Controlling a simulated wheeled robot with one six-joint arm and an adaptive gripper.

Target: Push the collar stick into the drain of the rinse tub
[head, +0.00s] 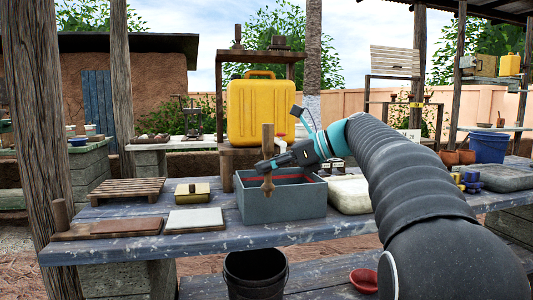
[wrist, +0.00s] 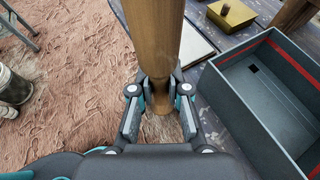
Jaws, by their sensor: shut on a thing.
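The collar stick (head: 267,138) is a brown wooden rod with a wider collar near its lower end. My gripper (head: 266,165) is shut on it and holds it upright in the air. In the wrist view the stick (wrist: 156,35) stands between the fingers (wrist: 160,92), with bare ground behind it. The rinse tub (head: 282,206) is a grey open box with a red line inside its rim. In the wrist view the tub (wrist: 226,108) lies to the right of the stick, apart from it. The drain (wrist: 253,69) shows as a small dark square inside the tub.
The tub stands on a weathered wooden table (head: 160,243). A yellow jerrycan (head: 262,110) stands behind it, and a pale block (head: 349,194) sits to its right. A brass-coloured box (head: 192,193), a slatted rack (head: 126,190) and a pale slab (head: 195,219) lie to its left.

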